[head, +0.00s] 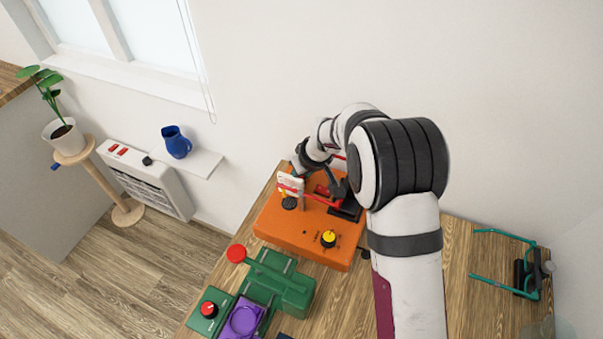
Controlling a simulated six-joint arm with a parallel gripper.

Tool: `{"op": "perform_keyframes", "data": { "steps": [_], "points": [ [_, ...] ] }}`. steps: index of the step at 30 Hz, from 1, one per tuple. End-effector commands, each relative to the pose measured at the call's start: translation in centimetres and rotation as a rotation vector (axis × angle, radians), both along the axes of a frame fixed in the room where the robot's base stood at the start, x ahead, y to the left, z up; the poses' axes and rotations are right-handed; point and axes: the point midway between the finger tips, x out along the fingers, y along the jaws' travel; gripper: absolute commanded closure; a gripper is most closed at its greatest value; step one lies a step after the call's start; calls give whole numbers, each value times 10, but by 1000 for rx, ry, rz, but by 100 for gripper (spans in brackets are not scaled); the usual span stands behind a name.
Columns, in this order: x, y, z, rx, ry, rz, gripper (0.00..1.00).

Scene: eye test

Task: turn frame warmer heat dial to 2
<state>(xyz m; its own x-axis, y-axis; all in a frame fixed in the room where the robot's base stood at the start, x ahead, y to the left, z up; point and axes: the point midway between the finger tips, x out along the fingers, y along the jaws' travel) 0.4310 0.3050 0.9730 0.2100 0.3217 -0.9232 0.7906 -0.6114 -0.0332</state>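An orange box-shaped device (285,228) stands on the wooden table in the head view. A yellow dial (329,238) with a dark base sits on its near right part, with small marks beside it. The dial's setting is too small to read. I cannot tell for certain whether this box is the frame warmer. A green device to its lower left carries a red dial (209,309). My gripper (318,182) is over the far part of the orange box, apart from the yellow dial. Its fingers are partly hidden and too small to show whether they are open.
A green press-like device (283,284) with a red knob and a purple round-topped piece (243,320) stand near the front. Red bars and a white labelled piece (290,184) rise from the orange box. A teal wire frame (507,263) lies right of my arm.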

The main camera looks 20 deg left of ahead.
Motion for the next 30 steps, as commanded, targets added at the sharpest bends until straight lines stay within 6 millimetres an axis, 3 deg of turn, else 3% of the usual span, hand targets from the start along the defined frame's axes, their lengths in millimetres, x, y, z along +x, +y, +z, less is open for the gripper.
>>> {"op": "perform_keyframes", "data": {
  "steps": [30],
  "points": [
    [-4,8,0,1,-2,-959,100]
  ]
}}
